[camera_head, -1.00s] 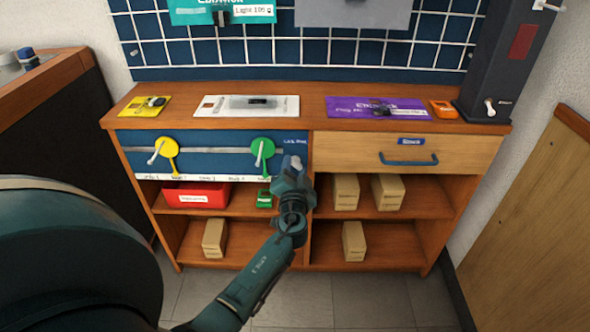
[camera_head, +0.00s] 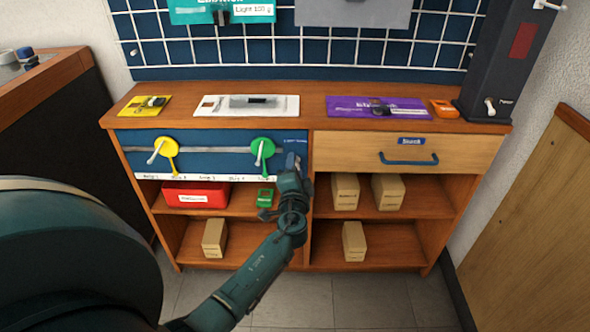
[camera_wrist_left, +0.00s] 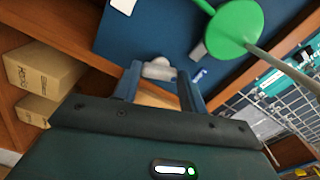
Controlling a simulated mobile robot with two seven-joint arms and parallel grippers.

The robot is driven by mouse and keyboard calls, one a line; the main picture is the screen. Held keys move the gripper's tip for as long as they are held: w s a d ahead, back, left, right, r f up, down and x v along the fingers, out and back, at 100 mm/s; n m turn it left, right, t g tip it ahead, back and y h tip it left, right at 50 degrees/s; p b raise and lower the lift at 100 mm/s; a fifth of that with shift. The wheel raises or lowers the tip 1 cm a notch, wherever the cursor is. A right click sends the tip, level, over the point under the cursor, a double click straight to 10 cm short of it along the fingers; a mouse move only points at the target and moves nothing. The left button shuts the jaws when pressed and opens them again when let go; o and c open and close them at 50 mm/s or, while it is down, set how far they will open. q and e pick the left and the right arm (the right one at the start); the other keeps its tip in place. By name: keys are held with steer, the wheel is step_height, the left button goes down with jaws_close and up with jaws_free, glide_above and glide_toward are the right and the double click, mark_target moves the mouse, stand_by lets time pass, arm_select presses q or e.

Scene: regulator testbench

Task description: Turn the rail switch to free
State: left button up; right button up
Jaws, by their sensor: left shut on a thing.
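The rail switch (camera_wrist_left: 158,69), a small grey knob, sits at the right end of the blue rail panel (camera_head: 215,140), below the bench top. My left gripper (camera_head: 292,160) reaches up to that end of the panel and covers the knob in the head view. In the left wrist view the two fingers of the left gripper (camera_wrist_left: 162,78) stand on either side of the grey knob, shut on it. The switch's marking is too small to read. My right gripper is in neither view.
A green disc with a lever (camera_head: 263,150) stands on the rail just left of my gripper, and a yellow disc (camera_head: 168,148) is farther left. A drawer (camera_head: 455,152) with a blue handle lies to the right. A red bin (camera_head: 195,195) and several boxes fill the shelves.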

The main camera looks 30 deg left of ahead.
arm_select(q)
steer(key=m+p, duration=0.3)
steer(key=m, duration=0.9)
steer(key=shift+r+m+p, duration=0.1)
steer(key=shift+m+p, duration=0.25)
steer(key=shift+m, duration=0.05)
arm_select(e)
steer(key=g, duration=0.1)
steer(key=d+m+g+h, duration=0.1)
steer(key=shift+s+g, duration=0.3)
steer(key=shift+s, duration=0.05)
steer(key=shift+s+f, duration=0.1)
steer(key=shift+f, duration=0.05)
arm_select(q)
steer(key=o, duration=1)
